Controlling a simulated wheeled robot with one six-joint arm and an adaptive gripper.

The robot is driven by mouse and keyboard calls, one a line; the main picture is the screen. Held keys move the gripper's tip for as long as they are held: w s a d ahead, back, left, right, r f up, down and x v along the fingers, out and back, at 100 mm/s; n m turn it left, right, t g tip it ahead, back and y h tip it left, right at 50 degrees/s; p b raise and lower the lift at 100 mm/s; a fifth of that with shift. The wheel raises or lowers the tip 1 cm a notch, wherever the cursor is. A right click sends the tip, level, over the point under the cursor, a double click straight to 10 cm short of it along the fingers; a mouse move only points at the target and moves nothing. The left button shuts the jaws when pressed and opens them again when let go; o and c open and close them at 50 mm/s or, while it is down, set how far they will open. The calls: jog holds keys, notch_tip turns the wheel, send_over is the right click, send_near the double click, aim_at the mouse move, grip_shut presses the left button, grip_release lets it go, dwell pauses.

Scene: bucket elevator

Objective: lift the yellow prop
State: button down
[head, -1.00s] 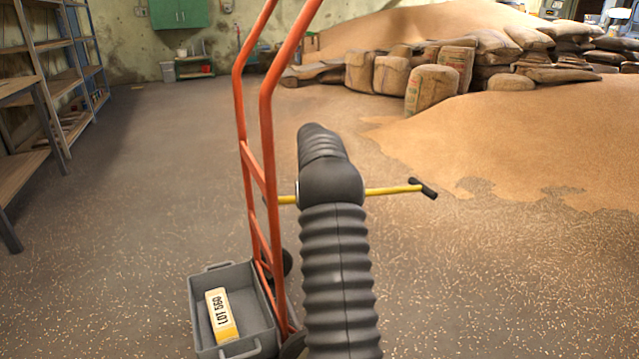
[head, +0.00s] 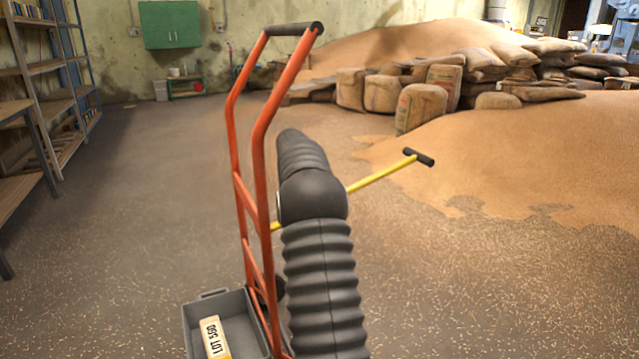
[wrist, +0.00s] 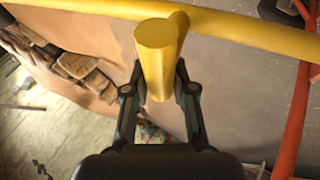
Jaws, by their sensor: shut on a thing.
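The yellow prop (head: 375,180) is a yellow bar with a black grip (head: 420,157) across its right end. In the head view it runs behind my dark ribbed arm, right end higher than left. In the wrist view the yellow bar (wrist: 245,30) crosses the top, with a thick round stub (wrist: 157,50) pointing towards the camera. My gripper (wrist: 160,92) has its two dark fingers on either side of the stub and is shut on it. In the head view my arm hides the gripper and the middle of the bar.
An orange hand truck (head: 255,160) stands close to the left of my arm. A grey crate (head: 196,318) with a "LOT 560" block (head: 215,338) is beside its base. A grain heap (head: 520,170) and sacks (head: 420,105) lie right, shelves (head: 40,90) left.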

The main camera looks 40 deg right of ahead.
jog(key=shift+w+a+r, duration=0.1)
jog(key=shift+w+r, duration=0.05)
jog(key=shift+r, duration=0.2)
jog(key=c, duration=0.9)
grip_release()
jog(key=shift+w+a, duration=0.1)
jog(key=shift+a, duration=0.1)
jog(key=shift+d+f, duration=0.1)
